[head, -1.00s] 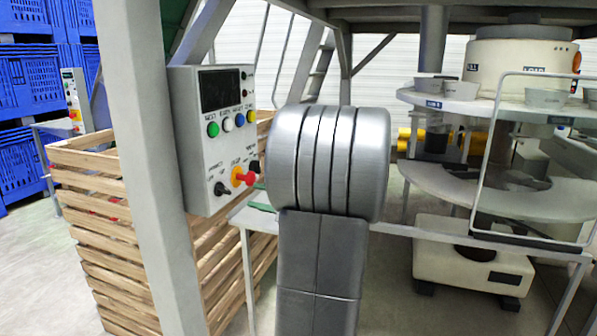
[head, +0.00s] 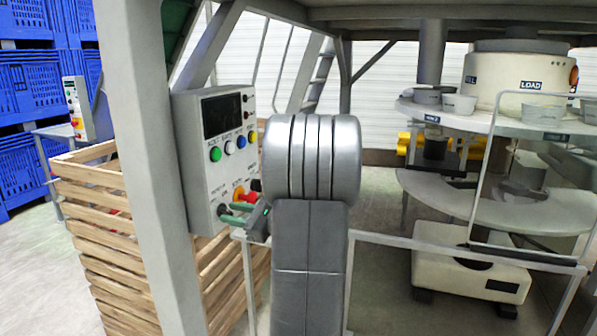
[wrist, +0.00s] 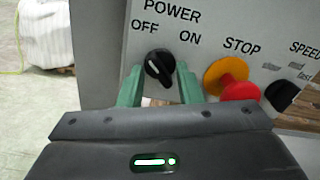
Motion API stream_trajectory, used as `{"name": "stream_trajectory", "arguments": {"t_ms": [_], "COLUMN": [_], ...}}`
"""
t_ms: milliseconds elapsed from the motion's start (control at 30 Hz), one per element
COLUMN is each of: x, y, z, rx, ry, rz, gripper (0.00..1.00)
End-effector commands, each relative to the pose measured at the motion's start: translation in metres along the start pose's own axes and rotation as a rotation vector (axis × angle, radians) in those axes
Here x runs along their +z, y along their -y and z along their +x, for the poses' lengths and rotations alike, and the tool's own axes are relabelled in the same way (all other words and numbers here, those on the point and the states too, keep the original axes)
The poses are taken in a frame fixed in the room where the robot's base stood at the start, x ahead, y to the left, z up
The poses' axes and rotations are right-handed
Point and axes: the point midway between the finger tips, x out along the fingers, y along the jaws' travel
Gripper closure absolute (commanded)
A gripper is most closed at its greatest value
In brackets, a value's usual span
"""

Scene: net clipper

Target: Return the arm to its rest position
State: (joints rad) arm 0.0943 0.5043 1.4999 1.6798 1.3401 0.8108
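The control panel (head: 216,150) is a grey box on a post, with a dark screen, coloured buttons and lower knobs. My gripper (head: 229,213) is at its lower left, and its green fingers reach the panel face. In the wrist view my gripper (wrist: 160,80) is open, with one finger on each side of the black POWER knob (wrist: 160,66). The knob's ridge runs from upper left to lower right, below the OFF and ON labels. I cannot tell whether the fingers touch it. My grey arm hides part of the scene right of the panel.
The red STOP button (wrist: 239,89) on its yellow base and a SPEED knob (wrist: 284,94) are close right of the fingers. A wooden crate (head: 95,225) stands left. A metal rail (head: 450,252) and a round machine (head: 520,85) are at right.

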Motion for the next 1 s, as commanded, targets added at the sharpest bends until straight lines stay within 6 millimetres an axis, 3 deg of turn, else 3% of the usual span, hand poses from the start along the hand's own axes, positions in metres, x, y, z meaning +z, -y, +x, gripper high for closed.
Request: {"name": "stream_trajectory", "arguments": {"t_ms": [500,1000], "x": [0.0026,-0.0002], "y": [0.0006,-0.0004], "z": [-0.0002,-0.0001], "rx": [0.001,0.001], "ry": [0.000,0.000], "rz": [0.408,0.465], "gripper": [0.68,0.68]}}
